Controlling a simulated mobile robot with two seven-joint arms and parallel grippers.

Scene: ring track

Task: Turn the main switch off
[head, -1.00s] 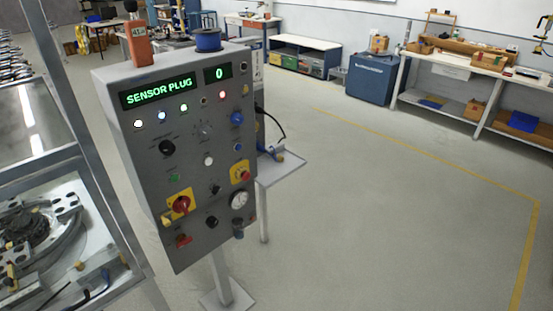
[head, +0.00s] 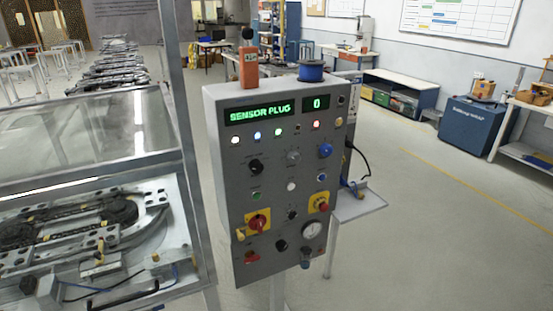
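A grey control panel (head: 225,160) stands on a post in the middle of the head view. Low on its left side is a red rotary switch on a yellow plate (head: 257,221), which looks like the main switch; its exact handle angle is too small to tell. A second red control on a yellow plate (head: 319,203) sits to its right and a little higher. The green display (head: 260,113) reads "SENSOR PLUG" and a smaller one (head: 317,102) reads "0". Neither of my grippers is in view.
Left of the panel is a glazed metal machine frame (head: 90,140) with track parts inside. A small shelf (head: 362,203) projects at the panel's right. An orange device (head: 249,68) and a blue spool (head: 311,71) sit on top. The floor at right is clear.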

